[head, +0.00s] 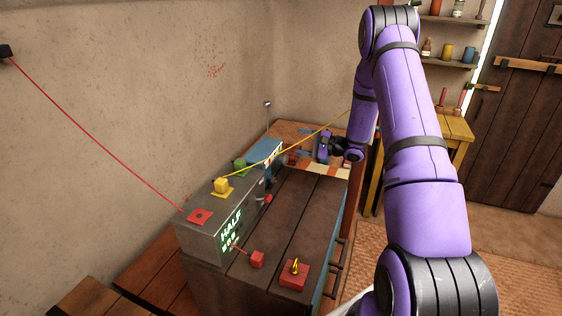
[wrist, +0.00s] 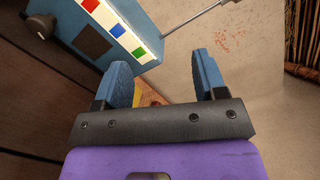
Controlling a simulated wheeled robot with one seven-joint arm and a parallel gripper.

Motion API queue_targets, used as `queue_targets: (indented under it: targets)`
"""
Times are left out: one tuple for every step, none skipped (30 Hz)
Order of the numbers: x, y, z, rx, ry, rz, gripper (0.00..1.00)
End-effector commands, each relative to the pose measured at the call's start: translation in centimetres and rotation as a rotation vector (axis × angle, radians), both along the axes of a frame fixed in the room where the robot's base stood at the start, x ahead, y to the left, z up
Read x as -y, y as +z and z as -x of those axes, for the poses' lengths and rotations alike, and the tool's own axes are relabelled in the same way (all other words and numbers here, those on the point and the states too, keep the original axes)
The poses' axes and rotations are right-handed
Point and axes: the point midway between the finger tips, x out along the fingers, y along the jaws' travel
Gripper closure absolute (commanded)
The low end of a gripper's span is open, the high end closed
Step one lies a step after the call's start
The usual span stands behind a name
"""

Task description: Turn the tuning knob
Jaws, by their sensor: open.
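A blue box like a radio (wrist: 75,14) is at the top left of the wrist view, with a row of coloured squares and a thin metal antenna (wrist: 195,22). A dark round knob (wrist: 40,26) sticks out at its left end. In the head view the blue box (head: 264,151) stands at the far end of the bench; I cannot make out the knob clearly there. My gripper (wrist: 160,64) is open and empty, its blue fingers apart from the knob, which lies beyond the left finger. In the head view my gripper (head: 304,143) is right of the box.
A grey box (head: 212,234) with a lit "HALF" sign and coloured blocks stands nearer on the dark bench (head: 290,215). A yellow cord (head: 290,143) and a red cord (head: 95,137) run from it.

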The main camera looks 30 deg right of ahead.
Motion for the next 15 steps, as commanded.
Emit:
queue_targets:
  targets:
    - [0.8, -1.0, -0.1, 0.004, -0.026, -0.011, 0.35]
    - [1.1, -1.3, -0.1, 0.007, -0.037, -0.014, 0.35]
    - [1.4, -1.7, -0.2, 0.011, -0.051, -0.019, 0.35]
    - [1.6, -1.9, -0.2, 0.012, -0.057, -0.021, 0.35]
    - [1.7, -2.1, -0.2, 0.014, -0.062, -0.022, 0.35]
    - [1.9, -2.3, -0.2, 0.015, -0.067, -0.023, 0.35]
    - [1.9, -2.5, -0.2, 0.016, -0.068, -0.024, 0.35]
    - [1.9, -2.7, -0.2, 0.015, -0.069, -0.024, 0.35]
    - [1.9, -3.1, -0.2, 0.015, -0.069, -0.024, 0.35]
    - [1.9, -3.4, -0.2, 0.014, -0.069, -0.024, 0.35]
    - [1.9, -3.7, -0.2, 0.014, -0.069, -0.024, 0.35]
    - [1.9, -4.3, -0.2, 0.014, -0.068, -0.024, 0.35]
    - [1.9, -4.8, -0.2, 0.014, -0.068, -0.025, 0.35]
    - [1.9, -5.3, -0.2, 0.012, -0.068, -0.025, 0.35]
    - [1.9, -6.0, -0.2, 0.013, -0.068, -0.025, 0.35]
